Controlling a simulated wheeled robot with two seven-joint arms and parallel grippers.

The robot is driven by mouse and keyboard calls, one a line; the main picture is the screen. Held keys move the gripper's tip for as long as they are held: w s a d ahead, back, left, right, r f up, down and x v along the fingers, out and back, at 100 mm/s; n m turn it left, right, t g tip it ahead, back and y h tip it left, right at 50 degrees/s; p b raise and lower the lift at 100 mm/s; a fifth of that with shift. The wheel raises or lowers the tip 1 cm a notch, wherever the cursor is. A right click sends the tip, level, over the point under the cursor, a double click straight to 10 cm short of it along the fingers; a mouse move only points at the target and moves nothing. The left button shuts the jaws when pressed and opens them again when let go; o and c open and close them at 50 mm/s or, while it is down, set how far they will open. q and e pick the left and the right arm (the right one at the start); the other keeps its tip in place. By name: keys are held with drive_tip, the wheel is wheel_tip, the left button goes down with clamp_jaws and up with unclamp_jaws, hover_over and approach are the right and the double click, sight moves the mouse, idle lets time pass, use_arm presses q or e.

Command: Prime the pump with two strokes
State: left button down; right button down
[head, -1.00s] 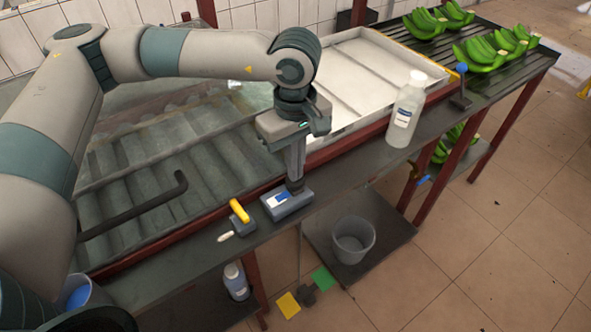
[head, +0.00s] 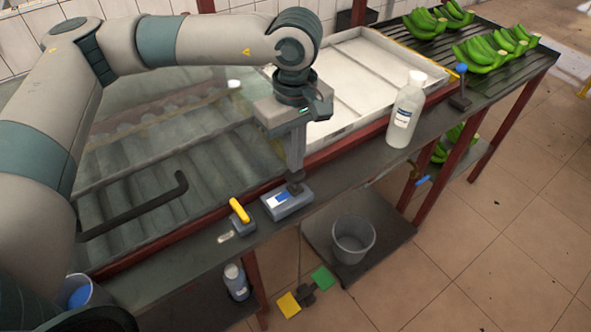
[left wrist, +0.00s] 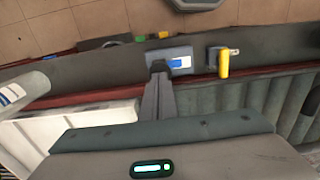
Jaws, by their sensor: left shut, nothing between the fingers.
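A grey box with a blue and white label (head: 282,203) sits on the dark front ledge; I take it for the pump. It also shows in the left wrist view (left wrist: 181,61). My left gripper (head: 296,178) points down over the right part of the box's top, shut and empty. Its fingertips (left wrist: 158,68) are at the box's edge in the left wrist view. A dark piece on the box lies just under the fingertips; I cannot tell whether they touch. My right gripper is not in view.
A yellow handle (head: 239,211) stands left of the box. A white bottle (head: 406,110) and a blue-knobbed lever (head: 460,88) stand to the right. Behind lie a basin (head: 150,175) and a pale tray (head: 365,75). A bucket (head: 352,240) stands below.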

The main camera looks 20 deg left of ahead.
use_arm(q)
drive_tip(key=shift+r+p, duration=0.5)
drive_tip(key=shift+r, duration=2.5)
